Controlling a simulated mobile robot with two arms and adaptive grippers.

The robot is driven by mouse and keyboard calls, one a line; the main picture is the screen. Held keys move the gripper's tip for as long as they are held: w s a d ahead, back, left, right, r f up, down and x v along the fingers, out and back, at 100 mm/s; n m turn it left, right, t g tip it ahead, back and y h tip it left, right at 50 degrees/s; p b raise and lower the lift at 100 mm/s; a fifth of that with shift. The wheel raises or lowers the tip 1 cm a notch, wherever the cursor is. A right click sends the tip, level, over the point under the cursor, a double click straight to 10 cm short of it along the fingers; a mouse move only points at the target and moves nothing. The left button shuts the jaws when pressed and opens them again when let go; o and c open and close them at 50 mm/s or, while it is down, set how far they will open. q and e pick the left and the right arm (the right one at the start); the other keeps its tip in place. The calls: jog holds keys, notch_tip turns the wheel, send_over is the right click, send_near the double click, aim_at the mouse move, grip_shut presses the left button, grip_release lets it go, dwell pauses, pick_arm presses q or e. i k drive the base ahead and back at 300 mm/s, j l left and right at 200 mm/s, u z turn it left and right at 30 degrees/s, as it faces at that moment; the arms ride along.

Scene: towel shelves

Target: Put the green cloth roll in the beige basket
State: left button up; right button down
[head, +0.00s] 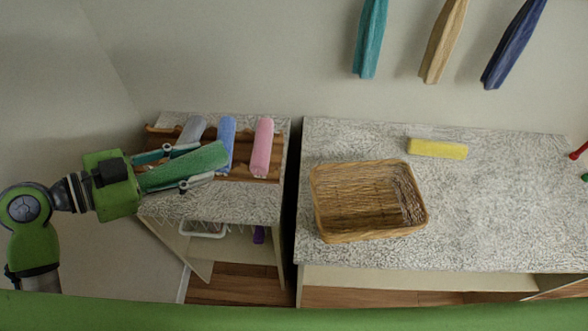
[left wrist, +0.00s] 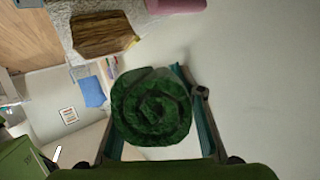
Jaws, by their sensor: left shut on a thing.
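The green cloth roll (head: 185,166) is held in my left gripper (head: 182,168), above the left counter in the head view. In the left wrist view its spiral end (left wrist: 152,107) faces the camera between the two fingers (left wrist: 155,125). The gripper is shut on it. The beige basket (head: 322,222) is a woven, empty basket on the right counter, well to the right of the gripper. The basket also shows in the left wrist view (left wrist: 100,35) at the upper left. My right gripper is not seen.
Grey (head: 192,130), blue (head: 227,140) and pink (head: 262,147) rolls lie on a wooden rack (head: 276,180) on the left counter. A dark gap separates it from the right counter (head: 480,220). A yellow block (head: 437,148) lies behind the basket. Towels (head: 370,40) hang on the wall.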

aim_at(359, 197)
jog(key=j+z, duration=0.1)
jog(key=z, duration=0.35)
jog(key=j+z, duration=0.15)
jog(key=z, duration=0.25)
jog(key=i+j+z, duration=0.1)
jog(key=z, duration=0.35)
jog(key=j, duration=0.45)
jog(key=k, duration=0.05)
